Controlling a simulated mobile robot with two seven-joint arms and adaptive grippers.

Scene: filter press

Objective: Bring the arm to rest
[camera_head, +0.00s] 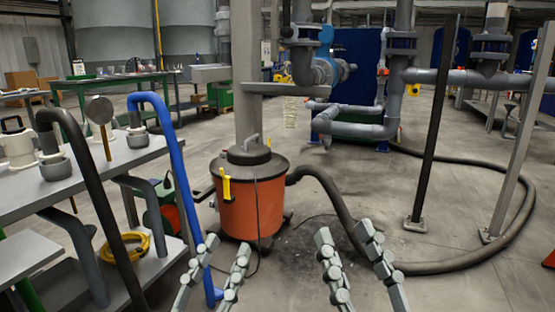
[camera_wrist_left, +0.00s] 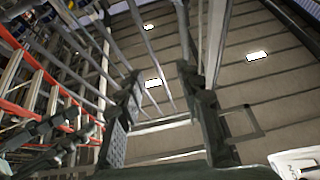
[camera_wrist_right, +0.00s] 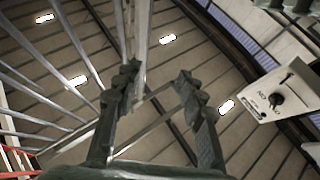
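My left gripper (camera_head: 222,262) is in the lower middle of the head view, its two jointed grey fingers apart with nothing between them. The left wrist view also shows its fingers (camera_wrist_left: 165,105) apart and empty, pointing up toward the roof. My right gripper (camera_head: 345,255) is just to the right of it, fingers apart and empty. The right wrist view shows those fingers (camera_wrist_right: 158,95) apart too, against the ceiling. Both grippers appear in front of an orange drum vacuum (camera_head: 252,205) with a dark lid. I cannot tell whether anything touches them.
A grey bench (camera_head: 120,158) at left carries hose ends and fittings, with a yellow coil (camera_head: 125,247) on the shelf below. A blue pipe (camera_head: 178,165) bends down beside it. A dark hose (camera_head: 455,265) curves across the floor at right. A switch box (camera_wrist_right: 275,93) shows in the right wrist view.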

